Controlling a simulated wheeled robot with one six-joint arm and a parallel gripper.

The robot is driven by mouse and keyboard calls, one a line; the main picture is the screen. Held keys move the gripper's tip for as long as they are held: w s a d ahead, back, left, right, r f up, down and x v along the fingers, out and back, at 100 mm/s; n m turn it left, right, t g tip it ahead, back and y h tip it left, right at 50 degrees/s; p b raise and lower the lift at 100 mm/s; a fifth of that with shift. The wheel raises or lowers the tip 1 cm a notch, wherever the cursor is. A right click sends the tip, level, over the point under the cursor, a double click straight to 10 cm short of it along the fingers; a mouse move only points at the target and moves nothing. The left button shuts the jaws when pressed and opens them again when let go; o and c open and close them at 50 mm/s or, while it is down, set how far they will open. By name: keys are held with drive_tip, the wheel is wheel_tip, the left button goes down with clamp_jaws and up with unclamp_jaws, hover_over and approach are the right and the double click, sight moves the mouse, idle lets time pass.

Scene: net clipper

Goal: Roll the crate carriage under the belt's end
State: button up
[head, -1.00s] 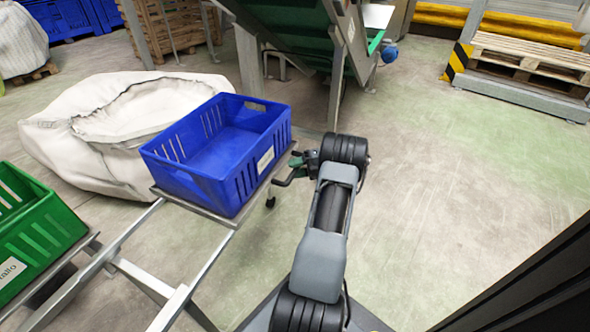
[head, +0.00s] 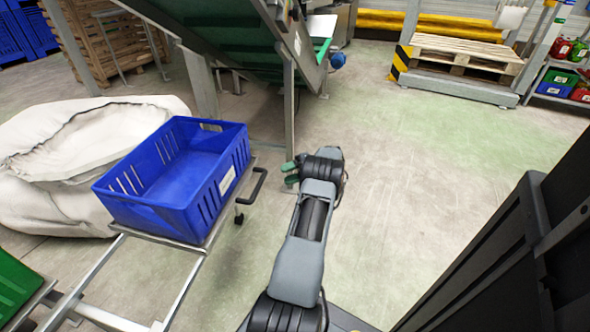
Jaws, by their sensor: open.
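A blue crate (head: 170,178) sits empty on the flat carriage (head: 216,236), which has a caster and a black bar handle (head: 260,186) on its right side. The conveyor belt's end (head: 230,40) hangs on metal legs behind and to the right of the crate. My gripper (head: 289,173) has green fingertips and is open. It is to the right of the handle, apart from it, near a leg of the conveyor. Most of the jaws are hidden behind my wrist.
A white bulk bag (head: 60,150) slumps left of the crate. A green crate (head: 15,285) is at the lower left. Metal rails (head: 95,275) run below the blue crate. A wooden pallet (head: 465,55) lies at the back right. The floor right of my arm is clear.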

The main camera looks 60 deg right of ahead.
drive_tip(key=shift+v, duration=1.35)
drive_tip(key=shift+s, duration=0.1)
